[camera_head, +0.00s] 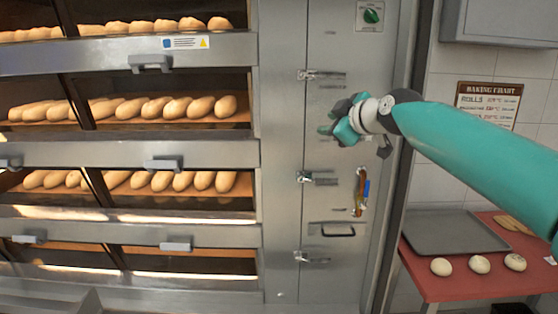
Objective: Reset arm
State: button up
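My teal arm reaches in from the right edge of the head view. My gripper (341,122) is at its end, in the air in front of the grey metal oven panel. It is small and partly turned away, so I cannot make out whether its fingers are apart. No held thing shows at it.
Deck ovens (130,155) with several loaves fill the left. The panel has latches (320,179), a green knob (371,14) and a handle (338,230). At right, a red table (450,284) bears a grey tray (455,233) and dough balls (479,264). A baking chart (488,103) hangs above.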

jog(key=s+a+f+m+g+h, duration=0.1)
jog(key=s+a+f+g+h, duration=0.2)
jog(key=f, duration=0.8)
jog(key=s+a+f+m+g+h, duration=0.2)
jog(key=s+a+f, duration=0.25)
jog(key=f, duration=0.65)
jog(key=s+d+f+m+g, duration=0.1)
jog(key=s+d+f+m, duration=0.1)
jog(key=s, duration=0.7)
jog(key=s+d+f+m, duration=0.3)
jog(key=s+d+m, duration=0.2)
jog(key=s, duration=0.5)
jog(key=s+d+f+m+g+h, duration=0.1)
jog(key=s+d+f+m, duration=0.1)
jog(key=s, duration=0.8)
jog(key=shift+d+f+m+g, duration=0.15)
jog(key=shift+d+m+g, duration=0.15)
jog(key=shift+d+m, duration=0.7)
jog(key=shift+d, duration=0.1)
